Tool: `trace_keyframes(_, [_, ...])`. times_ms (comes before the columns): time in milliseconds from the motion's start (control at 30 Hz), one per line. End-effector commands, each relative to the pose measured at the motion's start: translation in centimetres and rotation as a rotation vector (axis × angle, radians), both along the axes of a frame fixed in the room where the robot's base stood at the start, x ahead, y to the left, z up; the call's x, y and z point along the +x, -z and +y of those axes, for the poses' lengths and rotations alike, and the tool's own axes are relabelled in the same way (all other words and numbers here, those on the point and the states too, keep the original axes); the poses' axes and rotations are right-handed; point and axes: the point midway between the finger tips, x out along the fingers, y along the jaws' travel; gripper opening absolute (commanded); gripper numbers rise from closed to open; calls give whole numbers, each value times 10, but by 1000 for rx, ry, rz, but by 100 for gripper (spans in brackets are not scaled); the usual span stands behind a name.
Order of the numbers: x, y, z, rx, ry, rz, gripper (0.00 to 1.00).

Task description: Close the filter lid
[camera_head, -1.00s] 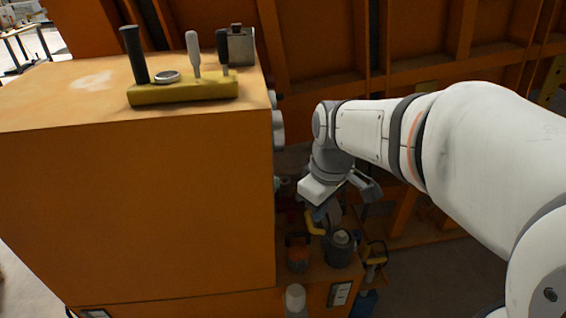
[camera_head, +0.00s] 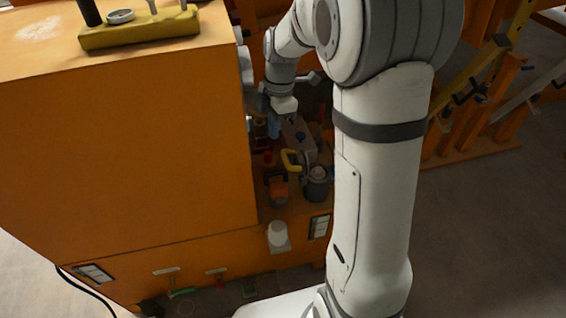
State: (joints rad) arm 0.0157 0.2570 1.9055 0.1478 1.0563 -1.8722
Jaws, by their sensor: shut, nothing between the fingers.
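My gripper (camera_head: 274,127) points down beside the right face of the orange cabinet, above the back of a low orange shelf. Its fingers are small here and look together, with nothing seen between them. A pale grey housing with a blue knob (camera_head: 299,136) stands just right of the gripper. A curved yellow handle (camera_head: 291,161) is in front of that housing. I cannot tell for sure which part is the filter lid, or whether it is open. I also cannot tell whether my gripper touches anything.
The large orange cabinet (camera_head: 130,140) fills the left. A dark canister (camera_head: 317,186) and an orange-and-dark device (camera_head: 277,190) stand at the shelf's front. A white cylinder (camera_head: 278,234) sticks out below the shelf edge. Grey floor (camera_head: 480,230) on the right is clear.

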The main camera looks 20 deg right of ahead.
Motion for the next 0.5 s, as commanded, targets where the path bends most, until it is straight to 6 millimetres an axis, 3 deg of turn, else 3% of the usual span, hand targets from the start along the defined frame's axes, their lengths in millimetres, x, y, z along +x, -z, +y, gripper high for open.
trace_keyframes(500, [-9,115,15,0,1,6,0])
